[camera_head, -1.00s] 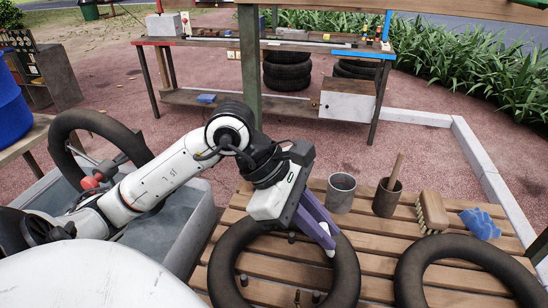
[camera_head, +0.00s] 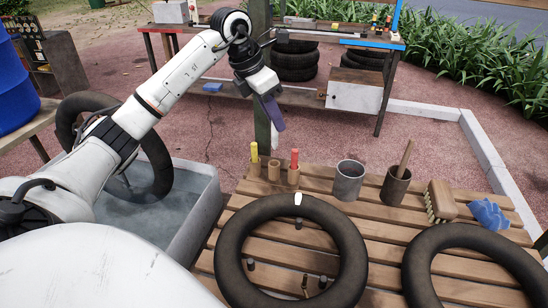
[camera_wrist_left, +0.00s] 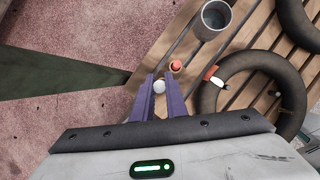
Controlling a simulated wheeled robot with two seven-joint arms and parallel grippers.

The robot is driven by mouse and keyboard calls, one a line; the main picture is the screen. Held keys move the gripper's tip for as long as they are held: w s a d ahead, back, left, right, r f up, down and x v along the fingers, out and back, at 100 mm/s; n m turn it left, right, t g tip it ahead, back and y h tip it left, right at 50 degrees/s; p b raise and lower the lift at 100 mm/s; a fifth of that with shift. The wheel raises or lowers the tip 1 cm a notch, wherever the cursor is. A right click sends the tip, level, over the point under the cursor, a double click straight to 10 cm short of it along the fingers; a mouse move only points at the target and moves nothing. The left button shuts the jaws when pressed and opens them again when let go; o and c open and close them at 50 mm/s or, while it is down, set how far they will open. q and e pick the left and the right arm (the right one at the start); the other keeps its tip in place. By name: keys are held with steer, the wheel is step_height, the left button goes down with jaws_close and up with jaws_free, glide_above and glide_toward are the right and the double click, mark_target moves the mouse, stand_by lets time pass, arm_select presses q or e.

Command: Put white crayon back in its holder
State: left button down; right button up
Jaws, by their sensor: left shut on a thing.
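My left gripper (camera_head: 274,120) is raised above the back left of the slatted table, with its purple fingers shut on the white crayon (camera_head: 275,138). The crayon's round white end shows between the fingertips in the left wrist view (camera_wrist_left: 159,86). Below the gripper, small wooden holders stand in a row on the table. The left holder has a yellow crayon (camera_head: 254,152) and the right one a red crayon (camera_head: 294,158), also in the left wrist view (camera_wrist_left: 176,65). The middle holder (camera_head: 274,171) looks empty. The crayon is above the row and apart from it. My right gripper is not in view.
An inner tube (camera_head: 230,250) with a white mark (camera_head: 298,199) lies in front of the holders. A grey metal cup (camera_head: 348,182), a brown pot (camera_head: 394,188), a brush (camera_head: 440,202) and a blue cloth (camera_head: 489,214) stand to the right. A green post rises behind the gripper.

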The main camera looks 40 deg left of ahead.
arm_select(q)
step_height(320, 180, down, 10)
steer(key=shift+a+r, duration=0.1)
steer(key=shift+r, duration=0.05)
stand_by(0.3)
steer(key=shift+f+b, duration=0.25)
steer(key=shift+b, duration=0.05)
steer(key=c, duration=1.8)
jaws_free()
steer(key=shift+r, duration=0.1)
steer(key=shift+o, duration=0.2)
steer(key=shift+r, duration=0.1)
steer(key=v, duration=1.2)
